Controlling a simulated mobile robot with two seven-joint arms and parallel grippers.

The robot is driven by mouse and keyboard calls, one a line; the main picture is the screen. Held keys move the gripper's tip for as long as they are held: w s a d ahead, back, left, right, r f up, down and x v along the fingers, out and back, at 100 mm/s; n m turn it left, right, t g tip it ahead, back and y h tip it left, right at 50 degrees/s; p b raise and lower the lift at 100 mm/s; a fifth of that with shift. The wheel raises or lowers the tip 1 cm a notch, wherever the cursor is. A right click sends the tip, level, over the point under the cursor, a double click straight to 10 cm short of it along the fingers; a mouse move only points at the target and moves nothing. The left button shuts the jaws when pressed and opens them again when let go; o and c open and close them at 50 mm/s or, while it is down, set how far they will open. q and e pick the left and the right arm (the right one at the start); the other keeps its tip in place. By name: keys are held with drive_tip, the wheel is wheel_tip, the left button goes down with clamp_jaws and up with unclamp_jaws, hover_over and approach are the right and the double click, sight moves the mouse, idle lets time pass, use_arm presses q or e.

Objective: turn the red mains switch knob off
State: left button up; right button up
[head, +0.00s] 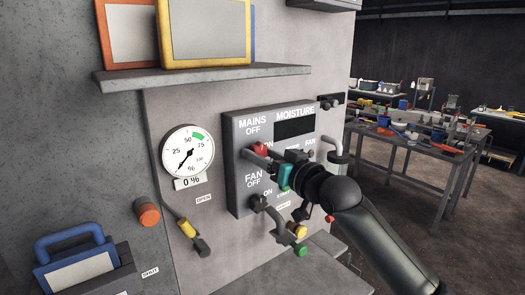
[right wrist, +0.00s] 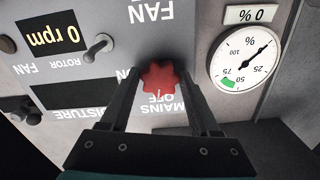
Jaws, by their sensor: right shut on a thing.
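The red mains switch knob (head: 261,149) is on the grey control panel (head: 232,196), beside the MAINS OFF label. My right gripper (head: 256,156) reaches in from the lower right and its fingers are at the knob. In the right wrist view, which is upside down, the red lobed knob (right wrist: 160,78) sits between the two dark fingers of my right gripper (right wrist: 162,88). The gripper is shut on the knob. The knob's pointing direction is hard to tell. My left gripper does not show.
A round gauge (head: 187,152) above a 0 % readout is left of the panel. A black fan knob (head: 258,203) and a lever (head: 338,150) are close to the gripper. A shelf (head: 200,78) holds framed boards above. Cluttered tables (head: 420,147) stand at the right.

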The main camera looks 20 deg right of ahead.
drive_tip(key=shift+r+n+p, duration=0.15)
drive_tip(key=shift+n+p, duration=0.2)
drive_tip(key=shift+n, duration=0.75)
drive_tip(key=o, duration=1.4)
drive_tip(key=shift+c, duration=0.2)
drive_tip(key=b+v, duration=0.3)
drive_tip(key=v, duration=1.2)
drive_tip(key=shift+s+b, duration=0.15)
drive_tip(key=shift+b, duration=0.25)
